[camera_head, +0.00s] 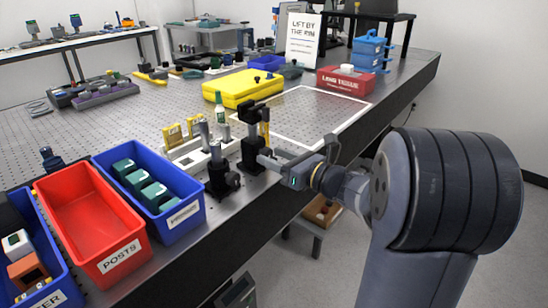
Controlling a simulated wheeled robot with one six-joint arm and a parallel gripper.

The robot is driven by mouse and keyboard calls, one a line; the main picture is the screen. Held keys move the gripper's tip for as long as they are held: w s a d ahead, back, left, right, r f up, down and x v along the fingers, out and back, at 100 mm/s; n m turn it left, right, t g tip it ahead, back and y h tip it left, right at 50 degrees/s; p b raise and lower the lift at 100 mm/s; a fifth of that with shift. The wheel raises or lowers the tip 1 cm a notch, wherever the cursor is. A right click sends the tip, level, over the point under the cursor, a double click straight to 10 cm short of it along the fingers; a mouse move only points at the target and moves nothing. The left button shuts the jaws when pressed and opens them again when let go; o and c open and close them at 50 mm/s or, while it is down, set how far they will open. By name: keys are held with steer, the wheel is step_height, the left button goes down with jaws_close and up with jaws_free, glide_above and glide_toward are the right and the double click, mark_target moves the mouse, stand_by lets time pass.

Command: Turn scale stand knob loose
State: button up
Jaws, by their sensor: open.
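A black upright stand (250,132) rises near the front edge of the perforated table, and I take it for the scale stand. A shorter black post on a round base (222,172) stands just left of it. My gripper (268,160) reaches in from the right, low beside the black stand. It is open, and its fingertips point left toward the stand. The knob is too small or hidden behind the fingers to make out, and I cannot tell whether the fingers touch the stand.
Left along the front edge are a blue bin (183,221) with green blocks, a red bin (118,262) labelled POSTS and another blue bin. Behind the stand lie a yellow case (240,88) and a white-outlined area (305,118). A red box (345,82) sits farther back.

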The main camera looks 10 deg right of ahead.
steer(key=shift+w+a, duration=0.25)
steer(key=shift+c, duration=0.3)
steer(key=c, duration=0.9)
